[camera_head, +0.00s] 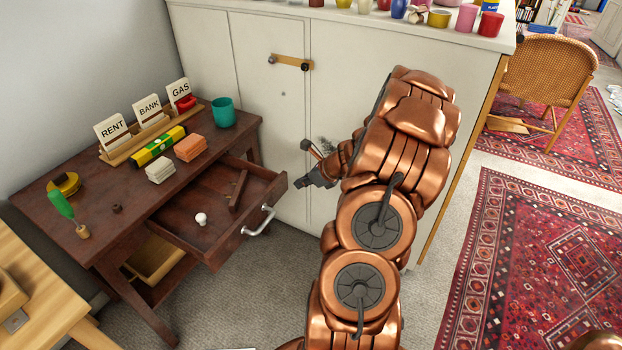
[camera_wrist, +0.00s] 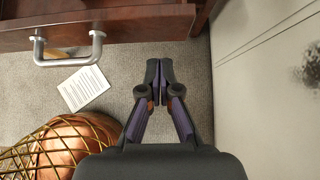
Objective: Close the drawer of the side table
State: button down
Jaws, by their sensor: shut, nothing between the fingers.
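The side table (camera_head: 103,219) is dark red-brown wood and stands against the wall at the left. Its drawer (camera_head: 227,238) is pulled out, with a white round knob-like object (camera_head: 201,219) and a brown wooden piece (camera_head: 238,190) inside. The drawer's silver bar handle (camera_head: 260,222) is on its front; the handle also shows at the upper left of the wrist view (camera_wrist: 68,61). My gripper (camera_head: 303,164) is shut and empty, to the right of the drawer front and apart from it. In the wrist view my gripper (camera_wrist: 159,68) points beside the drawer's right end, above the carpet.
On the tabletop are a letter rack (camera_head: 150,137), a teal cup (camera_head: 222,112), paper stacks (camera_head: 190,148) and a green-handled tool (camera_head: 66,210). A white cabinet (camera_head: 330,110) stands close behind my gripper. A sheet of paper (camera_wrist: 83,88) and a wire basket (camera_wrist: 60,150) are on the floor.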

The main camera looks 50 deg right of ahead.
aim_at(280, 182)
jog(key=shift+w+a+f, duration=0.2)
jog(key=shift+w, duration=0.65)
jog(key=shift+w+a+f, duration=0.2)
jog(key=shift+w+f, duration=0.05)
jog(key=shift+w, duration=0.65)
jog(key=shift+w+a+f, duration=0.2)
jog(key=shift+w, duration=0.65)
jog(key=shift+w, duration=0.1)
